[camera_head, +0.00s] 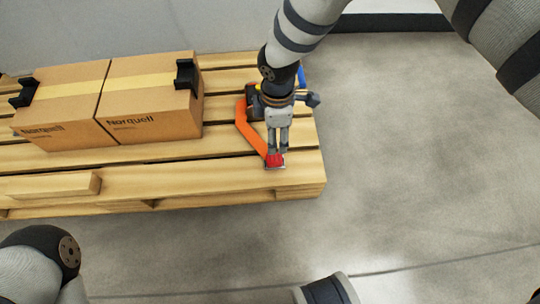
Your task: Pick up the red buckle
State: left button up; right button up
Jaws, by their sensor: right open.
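The red buckle (275,160) lies on the front right part of the wooden pallet (220,178), at the end of an orange strap (250,132). My right gripper (277,151) points down at the buckle, its fingertips right at or just above it. The fingers are open, and they partly cover the buckle. Whether they touch it I cannot tell. My left gripper is not visible; only part of an arm of mine shows at the lower left.
Two cardboard boxes (150,97) stand side by side on the pallet, with black corner pieces (187,76) on them. A dark and yellow tool-like object (254,100) is partly hidden behind my right gripper. A short wooden block (52,186) lies front left. The floor (420,170) to the right is clear.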

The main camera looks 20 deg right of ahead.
aim_at(274, 157)
jog(key=f+b, duration=0.1)
jog(key=f, duration=0.2)
jog(key=f+b, duration=0.2)
jog(key=f, duration=0.2)
jog(key=f+b, duration=0.1)
jog(key=f, duration=0.3)
jog(key=shift+s+a+b, duration=0.25)
jog(key=shift+s+b, duration=0.15)
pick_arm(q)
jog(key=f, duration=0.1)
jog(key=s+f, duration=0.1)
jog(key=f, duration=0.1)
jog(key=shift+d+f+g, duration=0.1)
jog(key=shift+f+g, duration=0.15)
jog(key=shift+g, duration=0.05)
pick_arm(e)
jog(key=shift+r, duration=0.2)
grip_shut()
